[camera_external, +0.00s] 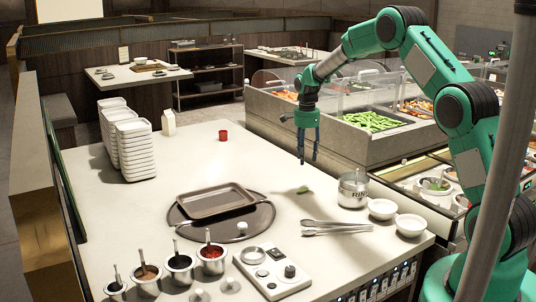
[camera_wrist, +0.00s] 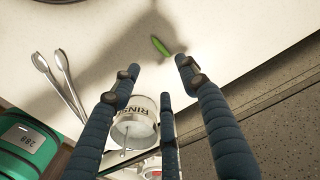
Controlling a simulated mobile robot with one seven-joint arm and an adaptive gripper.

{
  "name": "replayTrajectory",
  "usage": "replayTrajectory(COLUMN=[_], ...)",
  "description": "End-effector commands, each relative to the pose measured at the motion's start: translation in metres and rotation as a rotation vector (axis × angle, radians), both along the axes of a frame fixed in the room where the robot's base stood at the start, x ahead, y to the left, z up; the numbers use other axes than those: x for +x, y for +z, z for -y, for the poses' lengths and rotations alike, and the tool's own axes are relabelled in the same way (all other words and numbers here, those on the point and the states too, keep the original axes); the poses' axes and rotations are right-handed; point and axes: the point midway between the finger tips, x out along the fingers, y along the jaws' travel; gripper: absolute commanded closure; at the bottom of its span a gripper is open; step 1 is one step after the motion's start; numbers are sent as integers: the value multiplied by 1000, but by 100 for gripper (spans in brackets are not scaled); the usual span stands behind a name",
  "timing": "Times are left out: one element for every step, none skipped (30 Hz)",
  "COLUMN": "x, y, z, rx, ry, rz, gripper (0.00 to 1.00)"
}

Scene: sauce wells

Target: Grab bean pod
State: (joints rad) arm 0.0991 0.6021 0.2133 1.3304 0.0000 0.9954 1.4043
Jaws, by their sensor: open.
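A small green bean pod (camera_external: 303,190) lies on the pale counter, left of the metal RINSE pot. In the wrist view the bean pod (camera_wrist: 160,46) lies at the top centre, beyond the fingertips and apart from them. My gripper (camera_external: 307,158) points down above the counter, over the area of the pod, with its fingers spread. In the wrist view my gripper (camera_wrist: 157,68) shows blue ribbed fingers with dark tips, open and with nothing between them.
The RINSE pot (camera_external: 353,190) stands right of the pod, with tongs (camera_external: 335,228) and white bowls (camera_external: 382,209) near it. A tray (camera_external: 215,201) sits to the left. Sauce wells (camera_external: 180,268) line the front. A glass-fronted food bar (camera_external: 372,121) stands behind. The counter around the pod is clear.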

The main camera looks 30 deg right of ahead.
Motion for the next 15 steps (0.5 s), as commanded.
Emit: replayTrajectory(x=[-1, -1, -1, -1, -1, -1, -1, -1, -1, -1, -1, -1, -1, -1, -1], y=[-4, -7, -10, -14, -18, -23, -28, -32, -39, -44, -48, -54, -58, -62, -67], z=[0, 0, 0, 0, 0, 0, 0, 0, 0, 0, 0, 0, 0, 0, 0], rx=[0, 0, 0, 0, 0, 0, 0, 0, 1, 1, 1, 0, 0, 0, 0], ry=[0, 0, 0, 0, 0, 0, 0, 0, 0, 0, 0, 0, 0, 0, 1], rz=[-2, -2, -2, -3, -3, -3, -2, -3, -4, -4, -3, -2, -2, -2, -2], gripper=[56, 56, 56, 56, 56, 56, 56, 56, 56, 56, 56, 56, 56, 56, 56])
